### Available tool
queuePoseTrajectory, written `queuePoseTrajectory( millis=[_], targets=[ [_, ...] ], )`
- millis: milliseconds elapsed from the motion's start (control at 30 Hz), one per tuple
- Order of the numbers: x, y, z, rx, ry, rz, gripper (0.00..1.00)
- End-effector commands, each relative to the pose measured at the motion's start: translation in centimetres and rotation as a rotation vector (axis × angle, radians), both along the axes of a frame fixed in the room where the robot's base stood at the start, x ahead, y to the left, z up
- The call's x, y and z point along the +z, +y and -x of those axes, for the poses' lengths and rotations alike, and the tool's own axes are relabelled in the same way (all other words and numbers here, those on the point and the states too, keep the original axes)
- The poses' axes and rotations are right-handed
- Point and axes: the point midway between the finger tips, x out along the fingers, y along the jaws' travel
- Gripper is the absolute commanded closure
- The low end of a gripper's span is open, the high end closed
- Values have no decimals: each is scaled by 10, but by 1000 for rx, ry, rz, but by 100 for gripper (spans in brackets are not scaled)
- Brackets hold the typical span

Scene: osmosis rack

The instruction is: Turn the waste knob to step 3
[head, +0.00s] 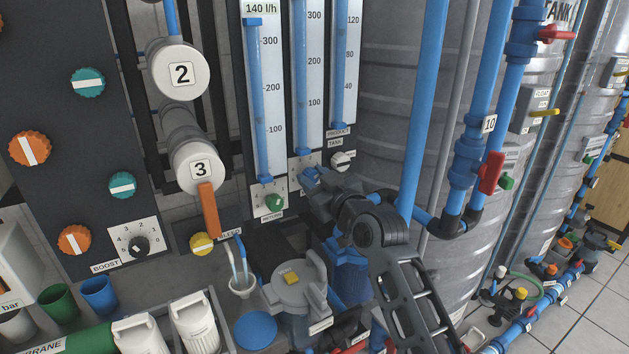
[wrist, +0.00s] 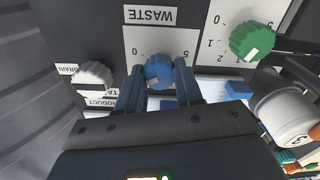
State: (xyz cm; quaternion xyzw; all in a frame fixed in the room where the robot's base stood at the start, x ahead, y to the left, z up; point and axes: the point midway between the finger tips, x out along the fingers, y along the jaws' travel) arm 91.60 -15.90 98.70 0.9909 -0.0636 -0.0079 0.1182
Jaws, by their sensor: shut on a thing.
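The blue waste knob (wrist: 159,71) sits under the upside-down WASTE label (wrist: 150,15) in the wrist view. My gripper (wrist: 159,75) is shut on this knob, one finger on each side of it. A 0 and a 5 of its scale show beside the fingers; the other numbers are hidden. The exact step under the pointer cannot be told. In the head view my gripper (head: 312,181) is at the panel below the middle flow tube, and it mostly covers the knob.
A green knob (wrist: 252,41) sits close to the waste knob on one side, a white drain knob (wrist: 93,77) on the other. Blue flow tubes (head: 303,80) rise above my gripper. Blue pipes (head: 425,110) stand to the right. A grey pump body (head: 295,285) is below.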

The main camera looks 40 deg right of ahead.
Motion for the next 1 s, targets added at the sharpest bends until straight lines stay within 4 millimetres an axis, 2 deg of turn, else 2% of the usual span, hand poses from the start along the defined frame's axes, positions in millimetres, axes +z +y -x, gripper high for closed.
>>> queuePoseTrajectory(
  millis=[267,1000],
  targets=[
    [-5,0,0,0,18,168,95],
    [-5,1,0,1,110,861,95]
  ],
)
